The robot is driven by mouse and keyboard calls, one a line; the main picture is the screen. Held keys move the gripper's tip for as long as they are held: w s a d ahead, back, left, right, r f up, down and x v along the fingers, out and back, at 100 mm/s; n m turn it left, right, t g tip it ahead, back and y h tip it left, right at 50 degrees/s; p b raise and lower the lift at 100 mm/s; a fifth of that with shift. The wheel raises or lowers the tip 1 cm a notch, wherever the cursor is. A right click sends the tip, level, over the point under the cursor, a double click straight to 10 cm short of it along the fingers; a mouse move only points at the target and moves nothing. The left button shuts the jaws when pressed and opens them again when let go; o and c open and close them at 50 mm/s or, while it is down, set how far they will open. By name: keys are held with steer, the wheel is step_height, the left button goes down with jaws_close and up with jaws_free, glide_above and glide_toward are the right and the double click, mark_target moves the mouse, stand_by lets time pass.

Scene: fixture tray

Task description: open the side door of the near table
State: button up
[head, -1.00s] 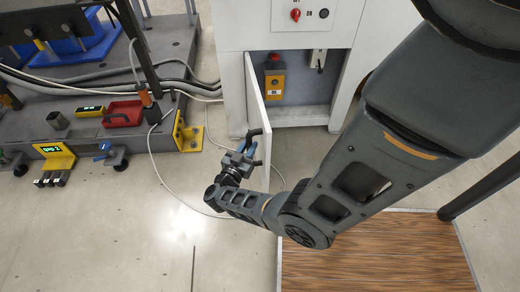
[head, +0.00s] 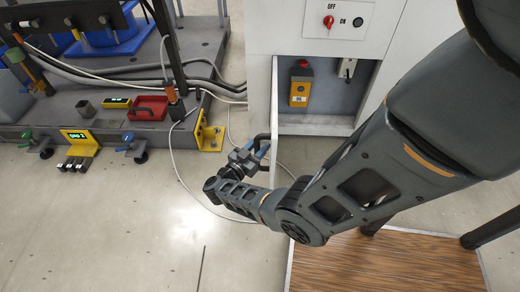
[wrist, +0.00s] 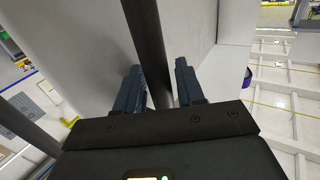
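The side door (head: 274,95) of the white cabinet-like table stands swung open and shows almost edge-on in the head view. Its white face (wrist: 85,45) fills much of the wrist view. The dark bar handle (head: 265,143) is on the door's left side, and in the wrist view the bar (wrist: 151,45) runs down between my fingers. My gripper (head: 250,153) is at the handle, its two fingers (wrist: 160,88) close on either side of the bar, apparently shut on it. The bar's lower part is hidden behind the gripper body.
Inside the open compartment are a yellow box with a red button (head: 300,88) and a grey switch (head: 347,68). A fixture bench (head: 190,135) with a red tray (head: 148,108) and a yellow bracket (head: 208,136) stands at left. A cable lies on the floor. A wooden mat (head: 385,262) is at lower right.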

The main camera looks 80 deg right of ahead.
steer(key=shift+s+a+f, duration=0.1)
steer(key=shift+s+a, duration=0.05)
steer(key=shift+a, duration=0.15)
steer(key=shift+v, duration=3.9)
